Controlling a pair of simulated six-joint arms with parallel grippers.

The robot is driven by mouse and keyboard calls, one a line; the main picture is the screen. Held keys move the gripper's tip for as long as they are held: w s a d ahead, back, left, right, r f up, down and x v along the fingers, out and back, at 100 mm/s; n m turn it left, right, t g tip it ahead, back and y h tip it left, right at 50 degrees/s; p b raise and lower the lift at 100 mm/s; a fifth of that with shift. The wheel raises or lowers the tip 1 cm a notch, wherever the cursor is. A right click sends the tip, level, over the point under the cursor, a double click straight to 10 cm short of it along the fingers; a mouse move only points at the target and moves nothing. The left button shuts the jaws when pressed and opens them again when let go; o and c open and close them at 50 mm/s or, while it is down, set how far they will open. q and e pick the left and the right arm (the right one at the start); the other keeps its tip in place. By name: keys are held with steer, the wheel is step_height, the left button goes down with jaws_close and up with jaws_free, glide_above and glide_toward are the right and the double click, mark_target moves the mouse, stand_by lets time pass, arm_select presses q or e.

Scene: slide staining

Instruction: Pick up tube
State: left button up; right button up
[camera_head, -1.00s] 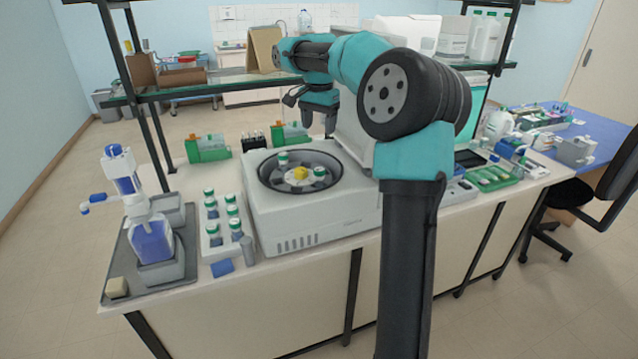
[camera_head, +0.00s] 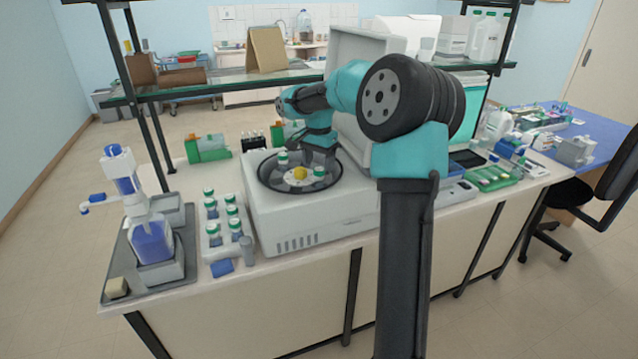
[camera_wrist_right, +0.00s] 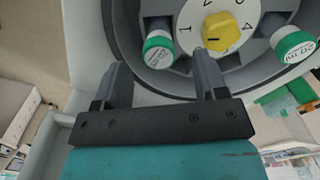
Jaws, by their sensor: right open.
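Two green-capped tubes sit in the dark round rotor of the white centrifuge (camera_head: 312,222), one at the left (camera_head: 283,158) and one at the right (camera_head: 319,172), with a yellow knob (camera_head: 300,173) between them. My right gripper (camera_head: 319,165) is low over the rotor, close by the right tube. In the right wrist view it is open and empty (camera_wrist_right: 161,62), its two fingers apart. One green cap (camera_wrist_right: 158,42) lies just beyond the gap between the fingertips, and the other tube's cap (camera_wrist_right: 294,46) is off to the right. My left gripper is not in view.
The centrifuge's raised lid (camera_head: 352,95) stands behind my arm. A white rack (camera_head: 217,250) with several green-capped bottles is left of the centrifuge. A grey tray (camera_head: 118,270) with a blue-filled dispenser bottle is further left. A glass shelf (camera_head: 225,88) spans the back.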

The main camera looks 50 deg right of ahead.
mark_target(319, 169)
steer(key=shift+f, duration=2.6)
steer(key=c, duration=1)
steer(key=shift+r, duration=0.1)
step_height(319, 169, up, 10)
steer(key=shift+f, duration=0.1)
